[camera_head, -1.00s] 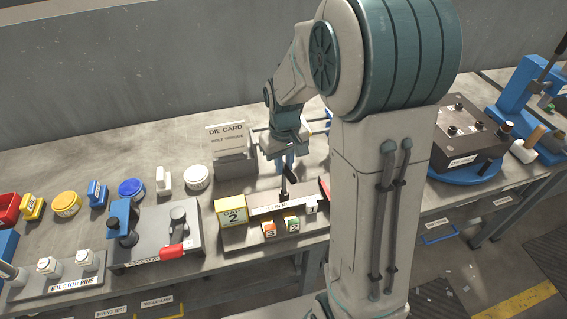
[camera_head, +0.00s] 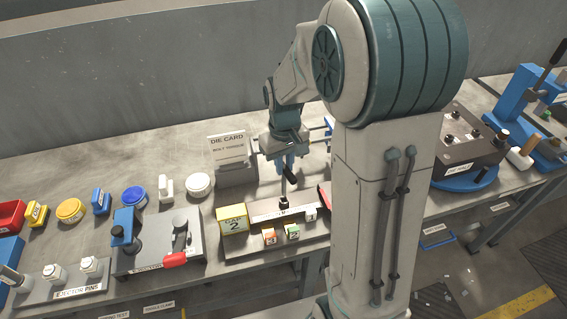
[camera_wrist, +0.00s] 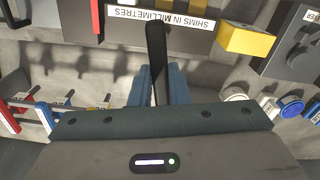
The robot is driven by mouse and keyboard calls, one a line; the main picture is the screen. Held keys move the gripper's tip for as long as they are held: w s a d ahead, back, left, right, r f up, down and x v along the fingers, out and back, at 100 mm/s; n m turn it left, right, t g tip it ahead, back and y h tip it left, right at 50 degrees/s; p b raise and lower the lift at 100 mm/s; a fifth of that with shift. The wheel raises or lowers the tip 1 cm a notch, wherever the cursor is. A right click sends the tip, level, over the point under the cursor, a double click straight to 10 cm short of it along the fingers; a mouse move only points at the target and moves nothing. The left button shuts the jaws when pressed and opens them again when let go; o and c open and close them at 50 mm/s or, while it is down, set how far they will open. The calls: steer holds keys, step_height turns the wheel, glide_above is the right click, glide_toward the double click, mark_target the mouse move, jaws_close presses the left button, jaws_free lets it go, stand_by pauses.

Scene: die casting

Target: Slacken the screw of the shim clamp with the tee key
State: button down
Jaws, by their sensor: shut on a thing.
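My gripper (camera_head: 284,163) is over the shim stand at the bench middle. Its blue fingers are shut on the dark tee key (camera_head: 289,174), whose black handle runs between the fingers in the wrist view (camera_wrist: 156,45). The key's lower end meets the dark screw (camera_head: 284,202) on the shim clamp (camera_head: 262,216); the exact seating is too small to tell. In the wrist view the clamp's stand carries the label "SHIMS IN MILLIMETRES" (camera_wrist: 165,16).
A yellow gap block (camera_head: 232,219) stands left of the clamp, with orange (camera_head: 270,237) and green (camera_head: 292,232) numbered shims in front. The die card holder (camera_head: 236,172) stands behind. A grey fixture with a red handle (camera_head: 174,260) is farther left.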

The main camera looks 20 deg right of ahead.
steer(key=shift+r+p, duration=1.85)
steer(key=shift+r, duration=0.7)
